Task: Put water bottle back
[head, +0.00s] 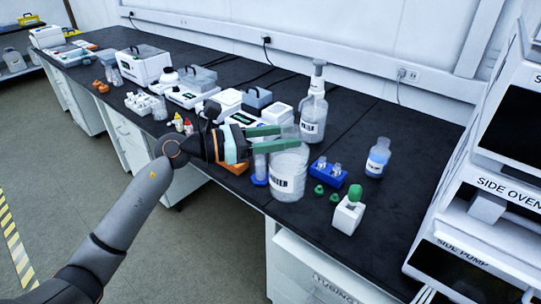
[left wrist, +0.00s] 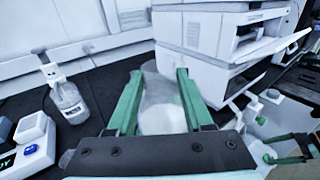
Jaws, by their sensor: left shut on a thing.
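My left gripper (head: 290,136) reaches over the bench from the left. The left wrist view shows the clear container (left wrist: 160,110) between the fingers. Behind it stands a tall clear bottle (head: 313,112) with a pale top and a label, also at left in the wrist view (left wrist: 68,98). Which one is the water bottle I cannot tell from the labels. My right gripper (left wrist: 282,148) seems to show at the wrist view's right edge, its green fingers apart.
A bottle with blue liquid (head: 378,156) stands to the right. Near the container are a blue vial rack (head: 329,174), green caps (head: 320,190) and a white block (head: 347,216) with a green top. Ovens (head: 510,120) stand at right. The bench's back right is clear.

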